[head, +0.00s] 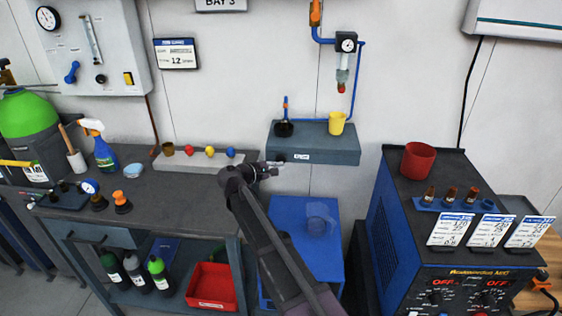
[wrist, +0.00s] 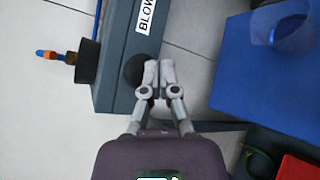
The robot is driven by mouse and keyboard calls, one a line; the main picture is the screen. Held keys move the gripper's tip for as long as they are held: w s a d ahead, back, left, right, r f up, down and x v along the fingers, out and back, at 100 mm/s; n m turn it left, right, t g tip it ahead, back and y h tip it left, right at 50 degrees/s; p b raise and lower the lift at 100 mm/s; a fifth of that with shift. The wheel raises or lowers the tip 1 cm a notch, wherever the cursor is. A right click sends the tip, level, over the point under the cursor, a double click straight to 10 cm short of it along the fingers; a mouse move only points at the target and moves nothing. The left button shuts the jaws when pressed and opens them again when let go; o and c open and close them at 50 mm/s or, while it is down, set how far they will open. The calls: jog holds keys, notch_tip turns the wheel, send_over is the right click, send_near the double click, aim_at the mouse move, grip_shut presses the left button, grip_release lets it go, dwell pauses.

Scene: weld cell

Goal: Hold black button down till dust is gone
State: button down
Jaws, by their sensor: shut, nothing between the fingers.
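The black button (wrist: 136,69) is a round dark knob on the front face of the grey-blue wall box (head: 340,148), beside a white label reading "BLOW" (wrist: 146,14). My gripper (wrist: 159,68) is shut and empty, its fingertips overlapping the right part of the button in the wrist view. I cannot tell whether they touch or press it. In the head view my gripper (head: 274,168) is just below the box's left end. A black round piece with a blue and orange nozzle (head: 285,110) and a yellow cup (head: 336,123) are on top of the box. No dust can be made out.
A blue stand (head: 290,212) with a clear jug (head: 318,220) is below the box. The workbench (head: 165,200) is at left, with a strip of coloured balls (head: 188,163). A blue welding machine (head: 385,235) with a red cup (head: 418,160) stands at right.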

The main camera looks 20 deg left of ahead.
jog(key=shift+w+a, duration=0.25)
jog(key=shift+w, duration=0.7)
dwell(2.6)
jog(key=shift+s, duration=0.1)
dwell(1.0)
jog(key=shift+s+d, duration=0.2)
jog(key=shift+s, duration=0.65)
jog(key=s, duration=0.2)
jog(key=s+d, duration=0.1)
jog(key=s, duration=0.2)
jog(key=shift+d, duration=0.1)
dwell(0.4)
dwell(0.5)
